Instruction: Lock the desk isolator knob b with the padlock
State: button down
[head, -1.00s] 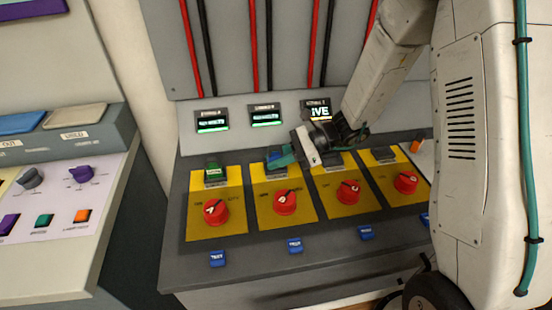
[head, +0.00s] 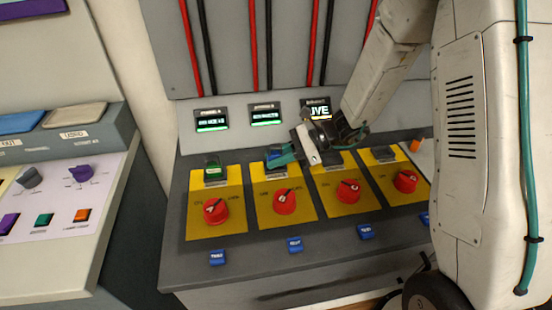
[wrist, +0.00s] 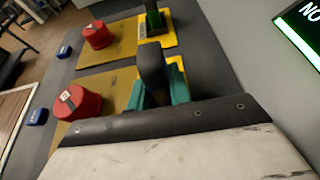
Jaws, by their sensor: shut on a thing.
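The isolator knob b (head: 285,201) is a red knob on the second yellow plate from the left in the head view. In the wrist view it is the nearer red knob (wrist: 80,101). My gripper (head: 283,157) is above the top end of that plate, with teal fingers. In the wrist view, a dark rounded part covers the space between my fingers (wrist: 157,92). I cannot tell whether the padlock touches the plate's top fitting.
A green block (head: 213,169) stands at the top of the leftmost plate. Two more red knobs (head: 348,191) (head: 405,181) are to the right. Blue labelled tags (head: 295,245) line the desk front. Small displays (head: 267,116) are behind. Another console (head: 70,195) stands left.

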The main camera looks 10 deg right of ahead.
jog(key=shift+r, duration=0.5)
jog(key=shift+f, duration=0.8)
dwell(0.6)
jog(key=shift+r, duration=0.15)
jog(key=shift+r, duration=0.65)
jog(key=shift+f, duration=0.8)
dwell(0.8)
jog(key=c, duration=1.6)
grip_release()
jog(key=shift+o, duration=0.2)
jog(key=shift+d, duration=0.15)
